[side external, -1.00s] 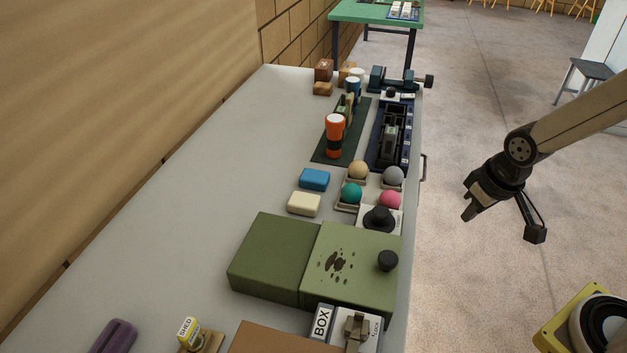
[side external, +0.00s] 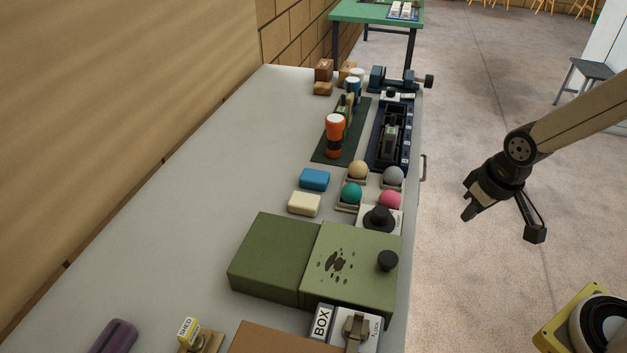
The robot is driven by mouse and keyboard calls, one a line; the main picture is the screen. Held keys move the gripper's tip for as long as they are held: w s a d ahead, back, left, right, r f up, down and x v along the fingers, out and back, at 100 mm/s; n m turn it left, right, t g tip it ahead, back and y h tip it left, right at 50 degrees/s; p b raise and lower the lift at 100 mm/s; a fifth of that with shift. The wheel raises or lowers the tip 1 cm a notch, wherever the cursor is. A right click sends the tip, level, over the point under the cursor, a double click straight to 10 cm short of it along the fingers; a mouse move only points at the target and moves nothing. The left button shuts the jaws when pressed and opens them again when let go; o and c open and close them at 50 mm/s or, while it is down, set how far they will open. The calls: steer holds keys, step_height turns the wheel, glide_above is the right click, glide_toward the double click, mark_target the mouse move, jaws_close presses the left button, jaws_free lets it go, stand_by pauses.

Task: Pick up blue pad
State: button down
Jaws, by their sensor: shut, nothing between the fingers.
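The blue pad (side external: 315,180) is a small rounded block lying flat on the grey bench, just behind a cream pad (side external: 304,204). My gripper (side external: 468,215) hangs off to the right of the bench, over the floor, well apart from the blue pad. The blue pad is in full view.
Coloured balls on holders (side external: 351,194) stand right of the pads. A green box (side external: 275,258) with a black knob is in front.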

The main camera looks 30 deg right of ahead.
mark_target(327, 176)
jaws_free()
steer(key=w+a+m, duration=0.1)
steer(key=w+m, duration=0.3)
steer(key=w, duration=0.2)
steer(key=w+a+m, duration=0.1)
steer(key=w+m, duration=0.3)
steer(key=w, duration=0.2)
steer(key=w+a+m+y, duration=0.1)
steer(key=w+m, duration=0.3)
steer(key=w, duration=0.1)
steer(key=shift+w+a+f+m, duration=0.15)
steer(key=shift+w+a+m, duration=0.2)
steer(key=shift+w+m, duration=0.05)
steer(key=w+m, duration=0.2)
steer(key=w+a+f+m, duration=0.1)
steer(key=w+m, duration=0.1)
steer(key=w+a+m+y, duration=0.1)
steer(key=w, duration=0.2)
steer(key=shift+a+f+m, duration=0.2)
steer(key=shift+f+m, duration=0.1)
steer(key=shift+m, duration=0.1)
steer(key=w+a+f+m, duration=0.1)
steer(key=w+m, duration=0.1)
steer(key=w+a+f+m, duration=0.1)
steer(key=w+m, duration=0.2)
steer(key=w+a+f+m+y, duration=0.1)
steer(key=w+a+m, duration=0.1)
steer(key=w+m, duration=0.1)
steer(key=shift+f+t, duration=0.2)
steer(key=shift+t, duration=0.1)
